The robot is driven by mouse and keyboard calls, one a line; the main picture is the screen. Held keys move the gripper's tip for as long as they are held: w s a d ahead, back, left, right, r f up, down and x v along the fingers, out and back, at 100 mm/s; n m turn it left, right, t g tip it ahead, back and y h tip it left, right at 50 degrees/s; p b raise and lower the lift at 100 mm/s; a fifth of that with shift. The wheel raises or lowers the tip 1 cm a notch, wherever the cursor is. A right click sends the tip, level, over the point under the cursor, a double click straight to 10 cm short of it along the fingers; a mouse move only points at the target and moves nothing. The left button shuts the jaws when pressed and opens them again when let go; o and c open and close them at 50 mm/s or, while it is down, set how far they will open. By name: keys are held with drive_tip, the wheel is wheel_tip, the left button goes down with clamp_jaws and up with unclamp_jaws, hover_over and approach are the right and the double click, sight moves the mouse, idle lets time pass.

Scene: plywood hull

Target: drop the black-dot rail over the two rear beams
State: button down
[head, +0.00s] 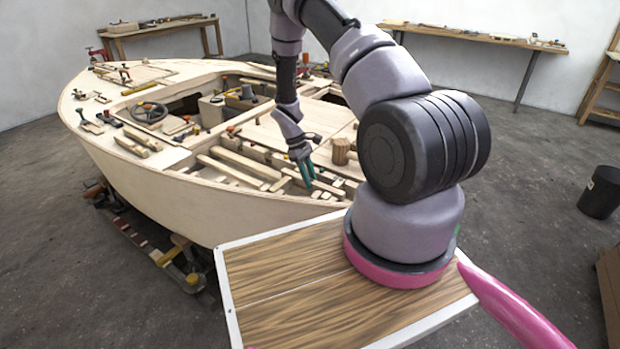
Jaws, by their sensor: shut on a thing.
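My gripper (305,177) is over the near right part of the plywood hull (200,205), its teal fingers pointing down. It is shut on a pale wooden rail (318,184) low in the hull's open frame; the fingers hide part of it. Any black dot on the rail is too small to make out. Pale beams (240,168) lie to the left of my gripper, inside the hull. I cannot tell which are the two rear beams, nor whether the rail touches them.
A steering wheel (149,111), clamps and loose blocks lie on the left deck. Workbenches (470,37) stand along the walls, and a black bin (601,192) stands at the right. Open floor lies between.

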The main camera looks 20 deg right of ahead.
drive_tip(key=shift+f, duration=0.1)
drive_tip(key=c, duration=0.6)
unclamp_jaws()
drive_tip(key=v, duration=1)
drive_tip(key=shift+w+a+r, duration=0.15)
drive_tip(key=shift+r, duration=0.2)
